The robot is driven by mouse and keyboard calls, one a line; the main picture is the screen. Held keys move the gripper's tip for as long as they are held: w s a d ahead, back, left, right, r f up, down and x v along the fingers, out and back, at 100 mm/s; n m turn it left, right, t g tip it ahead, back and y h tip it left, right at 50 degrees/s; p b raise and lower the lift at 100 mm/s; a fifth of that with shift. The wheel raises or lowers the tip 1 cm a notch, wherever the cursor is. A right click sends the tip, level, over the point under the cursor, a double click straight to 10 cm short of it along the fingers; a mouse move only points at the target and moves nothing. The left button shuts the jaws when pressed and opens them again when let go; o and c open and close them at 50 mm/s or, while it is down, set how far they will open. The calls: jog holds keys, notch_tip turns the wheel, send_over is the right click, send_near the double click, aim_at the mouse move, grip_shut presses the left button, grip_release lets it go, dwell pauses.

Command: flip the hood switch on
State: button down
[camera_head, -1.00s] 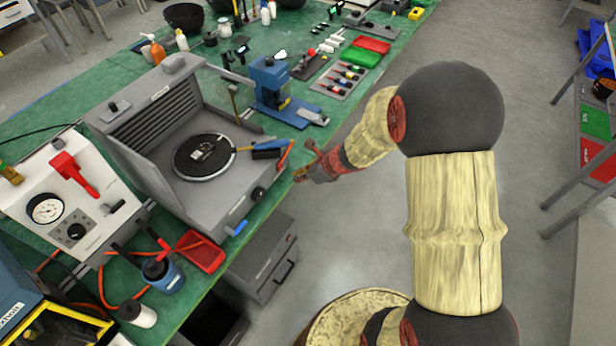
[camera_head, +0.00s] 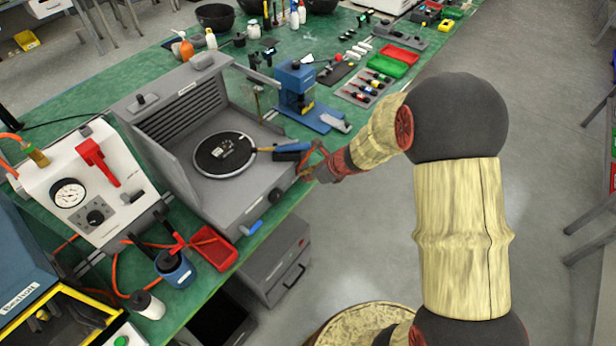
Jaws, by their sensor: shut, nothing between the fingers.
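The hood is a grey open-fronted box (camera_head: 205,205) with a slotted back wall, standing on the green bench. A small black switch (camera_head: 141,100) sits on a light plate on its top left edge; its on or off position is too small to tell. A black knob (camera_head: 275,196) is on the hood's front right face. My gripper (camera_head: 306,173) is shut and empty, at the right front corner of the hood, well away from the top switch.
A round black plate (camera_head: 224,156) and a blue-handled tool (camera_head: 290,152) lie in the hood. A blue press (camera_head: 298,85) stands behind right. A white gauge box (camera_head: 110,205) stands left. A red tray (camera_head: 210,250) is in front.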

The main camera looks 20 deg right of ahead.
jog(key=shift+r, duration=0.2)
jog(key=shift+w+r+p, duration=0.1)
jog(key=shift+r+p, duration=0.65)
jog(key=shift+r, duration=0.05)
